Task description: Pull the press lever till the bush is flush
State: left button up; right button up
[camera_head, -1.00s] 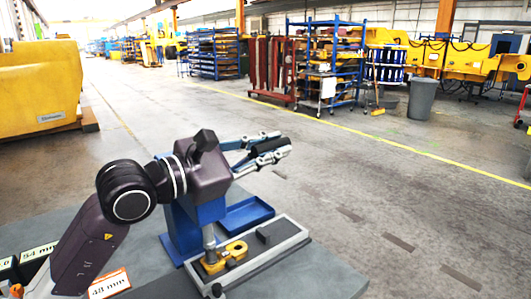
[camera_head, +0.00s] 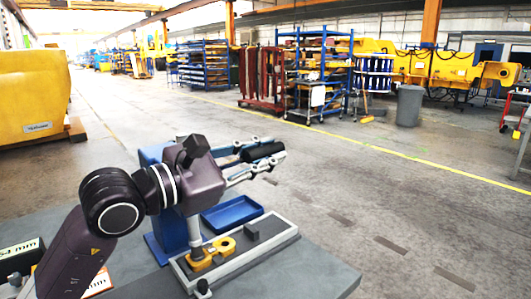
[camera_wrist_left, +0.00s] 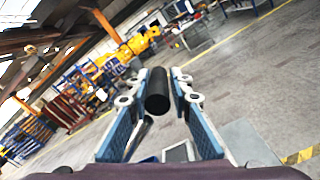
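The blue press (camera_head: 172,226) stands on the grey bench, partly hidden behind my left arm. Its grey ram (camera_head: 194,232) comes down onto a yellow casting (camera_head: 224,247) in a pale-rimmed fixture (camera_head: 190,280). The bush cannot be made out under the ram. A black cylindrical grip (camera_head: 264,151), seemingly the lever's handle, lies between the fingers of my left gripper (camera_head: 275,149). In the left wrist view the black grip (camera_wrist_left: 158,92) sits between the blue finger pads, with narrow gaps showing on both sides. The lever's arm is hidden. My right gripper is out of view.
A label reading 54 mm (camera_head: 20,250) stands at the bench's left. The bench's front right (camera_head: 315,270) is clear. Racks and yellow machinery stand far off.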

pick_arm(q)
jog(key=o, duration=0.4)
jog(key=shift+s+d+f, duration=0.25)
jog(key=shift+s+f, duration=0.05)
jog(key=shift+f, duration=0.3)
jog(key=shift+w+a, duration=0.1)
jog(key=v, duration=1.2)
jog(key=shift+r, duration=0.4)
jog(key=shift+r, duration=0.15)
